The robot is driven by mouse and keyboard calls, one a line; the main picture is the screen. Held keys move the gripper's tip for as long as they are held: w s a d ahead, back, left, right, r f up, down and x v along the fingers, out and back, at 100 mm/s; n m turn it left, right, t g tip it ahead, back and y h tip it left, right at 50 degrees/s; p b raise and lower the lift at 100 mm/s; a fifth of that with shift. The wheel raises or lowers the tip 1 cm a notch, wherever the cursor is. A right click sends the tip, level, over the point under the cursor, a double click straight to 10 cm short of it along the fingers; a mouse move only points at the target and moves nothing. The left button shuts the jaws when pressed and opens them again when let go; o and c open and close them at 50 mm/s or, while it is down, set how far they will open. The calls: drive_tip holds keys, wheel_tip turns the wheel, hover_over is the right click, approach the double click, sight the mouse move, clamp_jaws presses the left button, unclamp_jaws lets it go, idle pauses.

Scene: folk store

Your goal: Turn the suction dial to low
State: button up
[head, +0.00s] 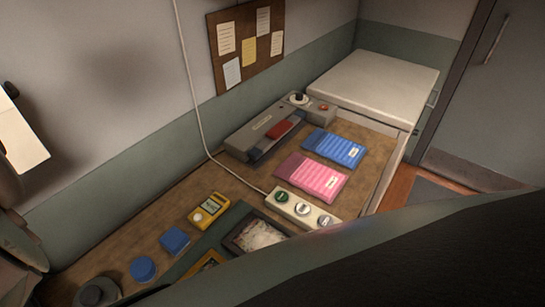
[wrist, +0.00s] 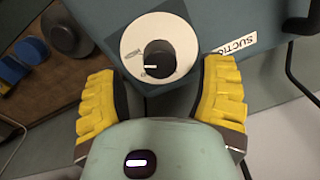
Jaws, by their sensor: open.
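The suction dial (wrist: 158,58) shows in the wrist view as a black knob on a round white plate. A short white mark on the knob points to the left in the picture; the small print on the plate is too blurred to read. It sits on a blue-grey housing (wrist: 240,20) with a partly visible label (wrist: 238,42) reading "SUCTIO". My gripper (wrist: 160,68) is open, its yellow fingers apart on the left and right of the dial, and nothing is between them but the view of the knob. I cannot make out the dial or my gripper in the head view.
The bench holds a grey device (head: 262,128) with a red pad, blue (head: 333,148) and pink (head: 310,176) packets, a white three-button strip (head: 303,208), a yellow meter (head: 209,210) and blue pieces (head: 175,241). A dark cable (wrist: 298,75) runs right of the housing.

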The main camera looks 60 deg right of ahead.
drive_tip(key=shift+f, duration=1.4)
clamp_jaws()
